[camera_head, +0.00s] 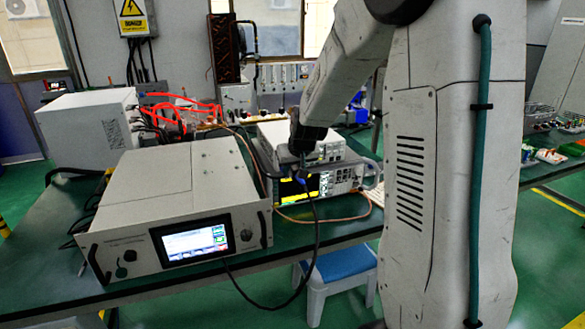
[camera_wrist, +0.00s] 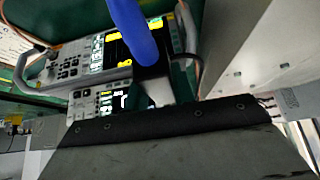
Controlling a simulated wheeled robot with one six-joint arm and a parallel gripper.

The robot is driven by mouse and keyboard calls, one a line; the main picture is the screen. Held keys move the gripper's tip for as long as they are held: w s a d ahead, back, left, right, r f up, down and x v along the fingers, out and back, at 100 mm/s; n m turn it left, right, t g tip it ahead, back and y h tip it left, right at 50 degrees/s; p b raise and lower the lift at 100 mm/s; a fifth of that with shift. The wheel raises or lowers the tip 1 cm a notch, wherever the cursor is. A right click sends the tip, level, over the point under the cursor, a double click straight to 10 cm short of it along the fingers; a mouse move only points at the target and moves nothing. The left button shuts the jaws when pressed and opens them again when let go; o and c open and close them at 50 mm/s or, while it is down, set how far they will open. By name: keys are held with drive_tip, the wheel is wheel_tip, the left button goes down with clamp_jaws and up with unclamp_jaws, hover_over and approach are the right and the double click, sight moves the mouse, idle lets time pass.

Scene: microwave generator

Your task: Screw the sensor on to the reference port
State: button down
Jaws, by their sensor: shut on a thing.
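My gripper (camera_head: 302,168) is in front of the stacked instruments and is shut on the sensor. The sensor shows as a small blue piece (camera_head: 301,181) just below the jaws, with a black cable hanging from it. In the wrist view the blue sensor (camera_wrist: 133,28) reaches up from my dark gripper (camera_wrist: 154,75). My arm and gripper partly hide the upper instrument (camera_head: 328,150) and the lower instrument with a yellow-marked screen (camera_head: 342,180). I cannot make out the reference port. I cannot tell whether the sensor touches a panel.
A large grey generator (camera_head: 165,188) with a lit screen stands left on the green bench (camera_head: 45,285). The black cable hangs in a loop past the bench's front edge. A blue-topped stool (camera_head: 340,262) stands below. An orange cable runs near the instruments.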

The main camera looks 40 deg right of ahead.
drive_tip(key=shift+w+d, duration=0.15)
drive_tip(key=shift+w, duration=0.4)
drive_tip(key=c, duration=1.1)
unclamp_jaws()
drive_tip(key=v, duration=0.8)
drive_tip(key=shift+f, duration=0.1)
